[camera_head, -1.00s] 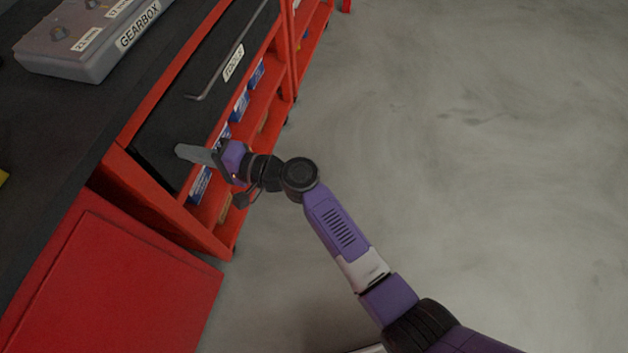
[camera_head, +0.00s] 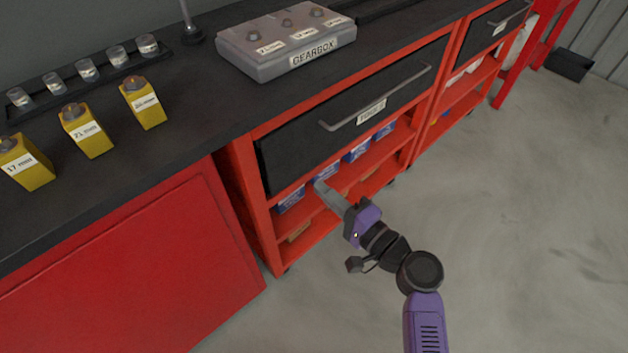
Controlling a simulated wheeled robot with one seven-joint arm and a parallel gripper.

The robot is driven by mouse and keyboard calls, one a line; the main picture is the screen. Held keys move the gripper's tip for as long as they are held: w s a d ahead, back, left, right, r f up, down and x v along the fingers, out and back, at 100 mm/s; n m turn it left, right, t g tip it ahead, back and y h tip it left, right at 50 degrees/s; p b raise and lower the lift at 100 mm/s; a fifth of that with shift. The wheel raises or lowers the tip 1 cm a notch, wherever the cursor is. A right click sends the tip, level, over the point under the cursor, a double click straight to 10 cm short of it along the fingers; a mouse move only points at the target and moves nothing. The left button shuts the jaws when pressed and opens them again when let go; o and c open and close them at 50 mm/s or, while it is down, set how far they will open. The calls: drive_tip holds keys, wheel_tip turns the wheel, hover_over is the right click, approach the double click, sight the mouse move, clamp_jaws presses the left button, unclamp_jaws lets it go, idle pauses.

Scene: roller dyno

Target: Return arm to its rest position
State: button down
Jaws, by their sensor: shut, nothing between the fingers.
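My gripper (camera_head: 322,188) is at the end of my purple and black arm (camera_head: 427,322), in front of the red workbench. Its grey fingers are together and hold nothing. They point up and left, overlapping the open shelf below the black drawer labelled TOOLS (camera_head: 290,150) in the picture. I cannot tell how far the fingertips are from the shelf. The arm is bent at the elbow and hangs over the floor. The drawer looks closed.
The dark worktop (camera_head: 200,140) carries a grey GEARBOX box (camera_head: 300,62), several yellow labelled blocks (camera_head: 88,133) and a rack of small cups (camera_head: 88,70). Blue boxes (camera_head: 290,200) sit on the shelf. A red cabinet (camera_head: 130,275) is at left. Concrete floor (camera_head: 540,220) is clear at right.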

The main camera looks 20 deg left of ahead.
drive_tip(key=v, duration=0.5)
drive_tip(key=shift+d, duration=0.15)
